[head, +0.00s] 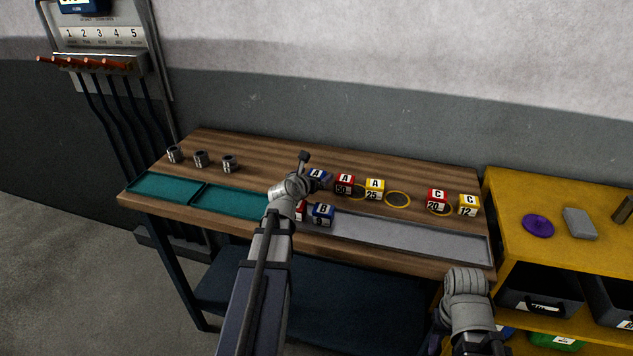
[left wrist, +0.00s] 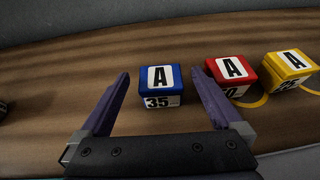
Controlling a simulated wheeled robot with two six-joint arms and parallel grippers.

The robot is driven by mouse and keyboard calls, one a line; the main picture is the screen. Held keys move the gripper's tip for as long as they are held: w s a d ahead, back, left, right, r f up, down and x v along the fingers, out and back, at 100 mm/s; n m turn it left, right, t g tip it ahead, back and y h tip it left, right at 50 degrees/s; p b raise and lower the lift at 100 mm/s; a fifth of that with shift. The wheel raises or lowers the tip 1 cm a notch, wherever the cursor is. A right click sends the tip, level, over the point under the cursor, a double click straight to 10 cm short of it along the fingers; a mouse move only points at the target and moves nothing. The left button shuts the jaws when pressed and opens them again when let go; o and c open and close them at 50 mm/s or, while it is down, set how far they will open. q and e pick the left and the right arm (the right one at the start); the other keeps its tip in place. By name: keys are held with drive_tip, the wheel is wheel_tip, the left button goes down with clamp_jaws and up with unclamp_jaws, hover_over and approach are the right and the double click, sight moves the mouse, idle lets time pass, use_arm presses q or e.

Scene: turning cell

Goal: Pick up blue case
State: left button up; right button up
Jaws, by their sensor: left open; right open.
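A blue case marked A (head: 319,175) stands on the wooden bench, partly covered by my left arm in the head view. In the left wrist view the blue case (left wrist: 160,87) is upright, reads A and 35, and stands ahead of the gap between my fingers. My left gripper (left wrist: 163,80) is open and empty, one purple finger to each side of the case's line, with no clear contact. A second blue case, marked B (head: 323,215), stands on the near side. My right arm (head: 468,300) is low at the right; its gripper shows only as a purple bit (head: 435,335).
A red A case (head: 345,184) and a yellow A case (head: 375,189) stand right of the blue one. Red (head: 437,200) and yellow (head: 468,205) C cases stand further right. A grey tray (head: 420,240) and teal trays (head: 165,187) line the front. Metal parts (head: 201,159) stand left.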

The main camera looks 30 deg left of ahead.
sight(319, 171)
use_arm(q)
drive_tip(key=b+x, duration=0.2)
drive_tip(key=x, duration=0.3)
drive_tip(key=shift+w, duration=0.1)
drive_tip(key=shift+c, duration=0.4)
drive_tip(key=c, duration=1.5)
